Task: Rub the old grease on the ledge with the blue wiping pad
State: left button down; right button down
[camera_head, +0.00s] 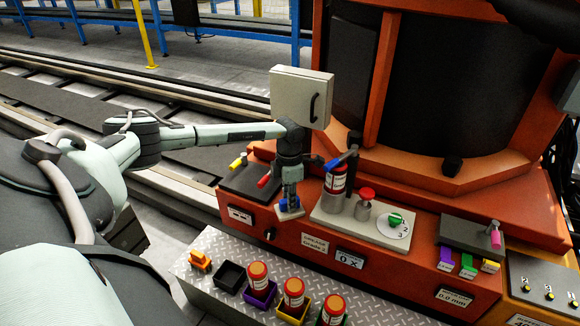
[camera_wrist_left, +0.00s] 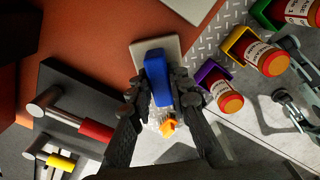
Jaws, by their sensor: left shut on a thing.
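My left gripper (camera_head: 291,190) is shut on the blue wiping pad (camera_head: 290,203), just above the orange machine's front ledge (camera_head: 262,212). In the left wrist view the fingers (camera_wrist_left: 162,97) close on both sides of the blue pad (camera_wrist_left: 155,65). A pale square plate (camera_wrist_left: 143,48) lies under or behind the blue part. I cannot tell whether it belongs to the pad or to the ledge, nor whether the pad touches the surface. No old grease can be made out.
Left of the pad is a dark box with red (camera_head: 264,181) and yellow levers.

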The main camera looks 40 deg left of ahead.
pick_arm(q)
jog(key=shift+r+p, duration=2.25)
jog(key=shift+r, duration=0.65)
jog(key=shift+r+p, duration=1.15)
jog(key=shift+r, duration=0.4)
